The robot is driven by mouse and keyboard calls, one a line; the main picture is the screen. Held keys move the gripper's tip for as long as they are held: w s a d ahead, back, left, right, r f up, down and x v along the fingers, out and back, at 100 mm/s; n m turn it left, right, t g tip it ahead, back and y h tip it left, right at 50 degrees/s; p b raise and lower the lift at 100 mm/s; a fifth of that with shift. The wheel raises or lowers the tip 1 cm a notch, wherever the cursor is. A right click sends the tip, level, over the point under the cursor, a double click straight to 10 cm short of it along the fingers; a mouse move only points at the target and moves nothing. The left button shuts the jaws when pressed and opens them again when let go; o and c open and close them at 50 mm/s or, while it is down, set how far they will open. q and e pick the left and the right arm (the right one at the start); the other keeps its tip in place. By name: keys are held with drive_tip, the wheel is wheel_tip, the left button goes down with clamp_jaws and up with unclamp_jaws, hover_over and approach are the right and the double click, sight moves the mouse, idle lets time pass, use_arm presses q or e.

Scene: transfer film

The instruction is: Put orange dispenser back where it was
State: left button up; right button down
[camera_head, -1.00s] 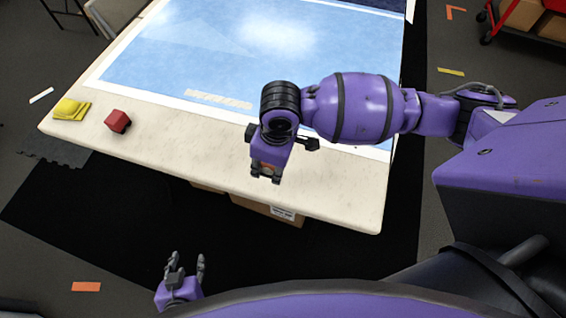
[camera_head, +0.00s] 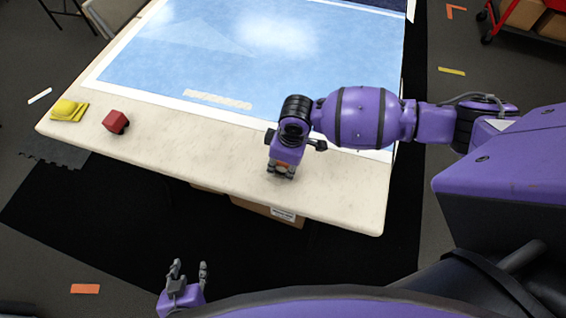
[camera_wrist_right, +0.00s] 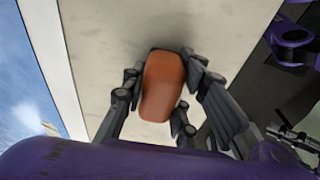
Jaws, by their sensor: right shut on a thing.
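The orange dispenser (camera_wrist_right: 162,86) is between the fingers of my right gripper (camera_wrist_right: 160,95) in the right wrist view, and the fingers are shut on it. In the head view my right gripper (camera_head: 281,172) points down over the front right part of the cream table (camera_head: 335,200).
A red dispenser (camera_head: 115,122) and a yellow one on a yellow pad (camera_head: 68,110) stand at the table's left end. A large blue film sheet (camera_head: 260,60) covers the back. The table strip between the red dispenser and my right gripper is clear.

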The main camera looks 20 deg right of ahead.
drive_tip(key=shift+f, duration=0.1)
drive_tip(key=c, duration=1.4)
unclamp_jaws()
drive_tip(key=r, duration=0.4)
drive_tip(key=d+r, duration=0.1)
drive_tip(key=r, duration=0.3)
drive_tip(key=s+r+p, duration=0.1)
drive_tip(key=r, duration=0.3)
drive_tip(key=shift+d+r, duration=0.1)
drive_tip(key=shift+d, duration=0.05)
